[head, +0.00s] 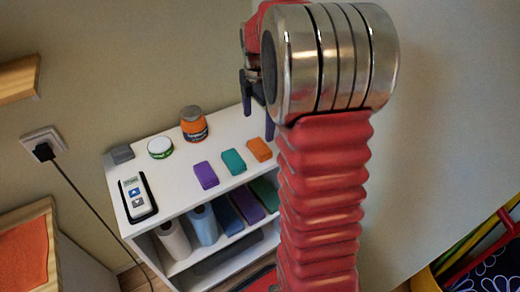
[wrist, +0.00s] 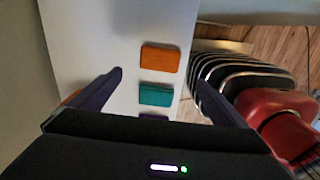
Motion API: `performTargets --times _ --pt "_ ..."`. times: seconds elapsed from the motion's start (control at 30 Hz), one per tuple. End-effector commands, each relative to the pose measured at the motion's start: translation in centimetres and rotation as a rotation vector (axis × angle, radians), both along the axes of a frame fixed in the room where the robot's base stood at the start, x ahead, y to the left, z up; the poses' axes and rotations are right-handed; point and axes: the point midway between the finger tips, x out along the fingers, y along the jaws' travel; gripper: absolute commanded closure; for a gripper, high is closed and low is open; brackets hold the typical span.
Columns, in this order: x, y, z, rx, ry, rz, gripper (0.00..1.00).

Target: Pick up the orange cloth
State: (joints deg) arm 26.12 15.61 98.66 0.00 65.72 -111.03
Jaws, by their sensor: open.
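The orange cloth (head: 259,149) is a small folded block at the right end of a row on top of the white shelf unit. In the wrist view the orange cloth (wrist: 160,57) lies a little beyond the line between the fingertips. My gripper (head: 258,120) is open and empty, above the shelf's right back part. In the wrist view my gripper (wrist: 160,77) has its dark purple fingers spread on either side of the row, apart from the cloth.
A teal block (head: 233,161) and a purple block (head: 206,175) lie beside the cloth. An orange jar (head: 194,125), green-rimmed tin (head: 160,148), grey block (head: 122,154) and black-edged device (head: 137,196) stand leftward on the shelf unit (head: 172,192). Rolls and coloured blocks fill its lower shelf.

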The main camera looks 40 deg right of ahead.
Motion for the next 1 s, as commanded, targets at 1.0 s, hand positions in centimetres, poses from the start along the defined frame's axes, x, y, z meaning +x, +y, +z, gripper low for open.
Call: performTargets --times 1.0 --pt "0.0 -0.2 -7.8 0.002 0.004 -0.001 0.04"
